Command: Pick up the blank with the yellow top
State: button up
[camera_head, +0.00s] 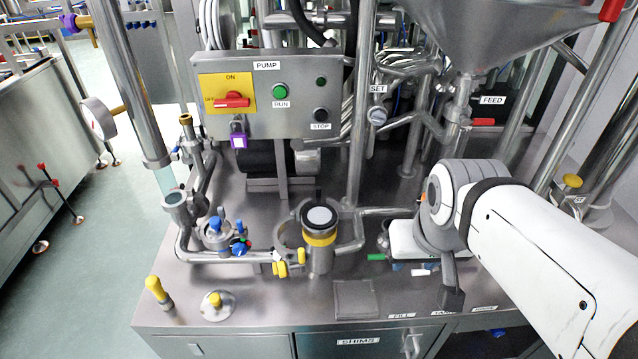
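Two yellow-topped pieces are at the front left of the steel bench, and I cannot tell for sure which is the blank. One is a low round metal disc with a yellow knob (216,302). The other is a short post with a tilted yellow top (157,290), just left of it. My arm comes in from the right. My gripper (450,298) points down near the bench's front right, well to the right of both pieces and apart from them. Its fingers are seen edge-on and partly hidden, so their opening and any held thing are unclear.
A cylinder with a yellow band (320,238) stands in a ring fitting mid-bench. Blue-knobbed valves (219,232) and pipes lie behind the yellow-topped pieces. The pump panel (265,95) stands at the back. A hopper (490,35) hangs above right. The front strip of bench is fairly clear.

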aim_at(217, 306)
jog(key=k, duration=1.6)
jog(key=z, duration=0.5)
jog(key=i, duration=1.3)
jog(key=u, duration=2.1)
jog(key=i, duration=0.5)
jog(key=z, duration=0.15)
